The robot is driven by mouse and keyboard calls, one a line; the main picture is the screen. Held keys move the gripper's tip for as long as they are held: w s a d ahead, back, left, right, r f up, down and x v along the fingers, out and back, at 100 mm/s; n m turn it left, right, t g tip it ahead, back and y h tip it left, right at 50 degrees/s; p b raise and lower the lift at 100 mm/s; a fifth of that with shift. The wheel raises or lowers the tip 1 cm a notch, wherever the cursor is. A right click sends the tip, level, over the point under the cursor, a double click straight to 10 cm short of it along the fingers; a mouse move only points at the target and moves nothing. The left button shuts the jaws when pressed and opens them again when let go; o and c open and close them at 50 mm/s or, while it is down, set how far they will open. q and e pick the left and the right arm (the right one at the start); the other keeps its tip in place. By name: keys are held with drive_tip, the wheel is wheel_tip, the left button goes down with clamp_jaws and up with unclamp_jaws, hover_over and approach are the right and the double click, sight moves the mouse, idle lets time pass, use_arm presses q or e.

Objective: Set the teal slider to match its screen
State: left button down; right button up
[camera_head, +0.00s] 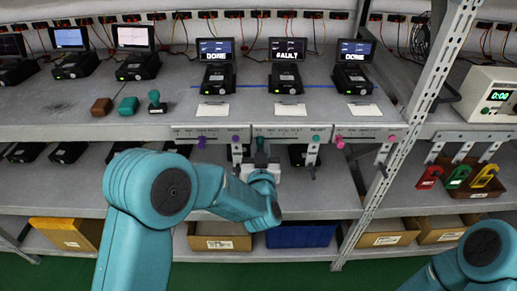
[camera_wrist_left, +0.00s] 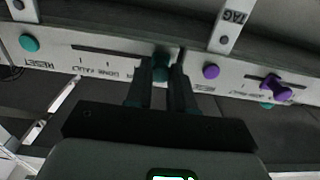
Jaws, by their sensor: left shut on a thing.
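The teal slider knob (camera_wrist_left: 160,67) shows in the left wrist view between the fingers of my left gripper (camera_wrist_left: 161,84), which is shut on it. The knob is near the right end of its slot in that upside-down view. In the head view, my left gripper (camera_head: 261,158) is at the left end of the middle panel (camera_head: 292,133), and hides part of the knob. The panel's labels include FAULT, DONE and RESET in the wrist view. My right gripper is out of view.
A purple slider (camera_wrist_left: 276,88) and purple button (camera_wrist_left: 211,71) are on the neighbouring panel. A teal button (camera_wrist_left: 28,42) is by RESET. A pink knob (camera_head: 339,141) is on the right panel. A shelf post (camera_head: 400,150) stands right. Hanging tag brackets flank my gripper.

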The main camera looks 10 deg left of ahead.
use_arm(q)
drive_tip(key=b, duration=0.3)
approach(296, 138)
drive_tip(key=x, duration=0.5)
drive_tip(key=shift+w+a, duration=0.15)
drive_tip(key=shift+a, duration=0.15)
drive_tip(key=shift+d+r, duration=0.15)
drive_tip(key=shift+d, duration=0.1)
drive_tip(key=c, duration=1.3)
unclamp_jaws()
drive_tip(key=shift+d, duration=0.1)
drive_tip(key=shift+c, duration=0.2)
drive_tip(key=o, duration=0.3)
drive_tip(key=shift+w, duration=0.1)
drive_tip(key=shift+o, duration=0.2)
drive_tip(key=shift+d, duration=0.15)
drive_tip(key=shift+a, duration=0.2)
